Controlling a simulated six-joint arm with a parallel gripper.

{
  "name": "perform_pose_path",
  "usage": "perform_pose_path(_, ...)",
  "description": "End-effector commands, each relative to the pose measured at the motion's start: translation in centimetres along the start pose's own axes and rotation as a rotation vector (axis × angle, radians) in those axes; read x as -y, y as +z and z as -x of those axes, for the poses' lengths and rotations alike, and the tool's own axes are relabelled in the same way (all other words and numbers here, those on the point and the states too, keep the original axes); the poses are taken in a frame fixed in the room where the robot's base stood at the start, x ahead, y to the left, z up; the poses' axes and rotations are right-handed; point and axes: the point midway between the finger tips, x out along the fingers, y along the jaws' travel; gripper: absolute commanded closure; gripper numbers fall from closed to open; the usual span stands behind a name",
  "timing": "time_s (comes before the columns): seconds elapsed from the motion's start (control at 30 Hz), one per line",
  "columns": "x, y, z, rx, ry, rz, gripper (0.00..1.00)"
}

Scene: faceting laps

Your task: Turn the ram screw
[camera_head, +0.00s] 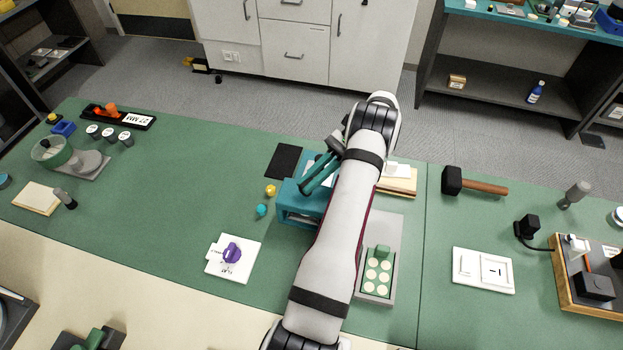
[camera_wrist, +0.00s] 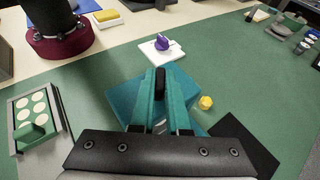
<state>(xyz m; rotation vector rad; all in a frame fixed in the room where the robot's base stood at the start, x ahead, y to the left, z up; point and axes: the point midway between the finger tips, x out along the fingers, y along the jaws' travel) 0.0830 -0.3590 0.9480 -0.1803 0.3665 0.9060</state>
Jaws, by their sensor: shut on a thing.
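The teal press body (camera_head: 292,208) stands on the green bench, partly covered by my arm; its top also shows in the wrist view (camera_wrist: 122,97). My gripper (camera_wrist: 160,85) has its two teal fingers over the press, shut on a narrow black piece (camera_wrist: 160,78) between them, which looks like the ram screw's handle. In the head view the teal fingers (camera_head: 320,174) slant down over the press. The screw's lower part is hidden by the fingers and the wrist, so I cannot tell how far it is turned.
A yellow stone (camera_head: 270,190) and a cyan stone (camera_head: 261,210) lie left of the press. A purple piece (camera_head: 231,253) sits on a white card farther left. A grey tray with pale discs (camera_head: 391,296) lies right of my arm. A black mat (camera_head: 284,161) lies behind. The left bench has free room.

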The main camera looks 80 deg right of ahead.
Motion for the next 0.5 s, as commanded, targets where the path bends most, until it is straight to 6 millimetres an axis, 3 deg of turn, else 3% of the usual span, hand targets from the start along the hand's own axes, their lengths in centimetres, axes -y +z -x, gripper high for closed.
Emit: perform_pose_path(0.5, 0.25, 0.04, -0.08, 0.002, 0.125, 0.054, 1.0)
